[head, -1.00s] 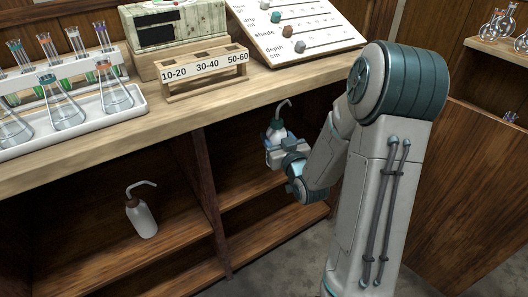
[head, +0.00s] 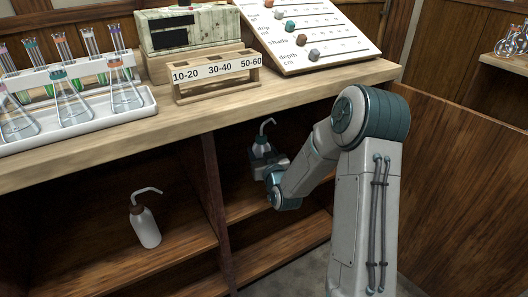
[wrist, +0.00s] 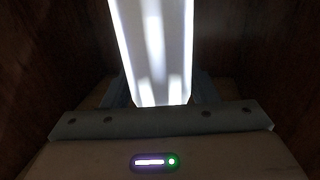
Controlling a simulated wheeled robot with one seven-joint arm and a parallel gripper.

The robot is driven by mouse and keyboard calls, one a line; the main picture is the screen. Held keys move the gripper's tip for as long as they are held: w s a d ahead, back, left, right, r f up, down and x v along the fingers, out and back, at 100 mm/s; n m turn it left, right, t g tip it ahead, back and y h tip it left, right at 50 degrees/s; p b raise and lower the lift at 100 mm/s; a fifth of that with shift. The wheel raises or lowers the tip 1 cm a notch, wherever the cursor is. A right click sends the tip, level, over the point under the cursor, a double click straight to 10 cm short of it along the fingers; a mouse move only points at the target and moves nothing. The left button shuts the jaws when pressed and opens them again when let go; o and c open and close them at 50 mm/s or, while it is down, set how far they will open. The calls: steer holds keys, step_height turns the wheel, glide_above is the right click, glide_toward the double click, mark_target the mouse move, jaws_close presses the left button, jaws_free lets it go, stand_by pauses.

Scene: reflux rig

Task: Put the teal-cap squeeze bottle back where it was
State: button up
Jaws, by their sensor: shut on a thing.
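My gripper (head: 265,160) is shut on the teal-cap squeeze bottle (head: 262,147), inside the upper right bay under the worktop. The bottle is upright, with its bent spout pointing up and to the right. Its base is hidden behind my gripper, so I cannot tell whether it touches the shelf. In the wrist view the bottle's pale body (wrist: 153,50) stands between the fingers, with dark wood walls around it. The shelf of that bay (head: 245,207) shows below my gripper.
A similar bottle with a brown cap (head: 145,225) stands in the left bay. An upright divider (head: 217,200) separates the bays. Above, the worktop (head: 200,118) holds a labelled wooden rack (head: 217,75), a flask tray (head: 150,105) and a slider board (head: 315,30).

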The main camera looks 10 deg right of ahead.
steer(key=shift+f+b, duration=0.55)
steer(key=shift+f, duration=0.95)
steer(key=shift+f, duration=0.15)
steer(key=o, duration=0.7)
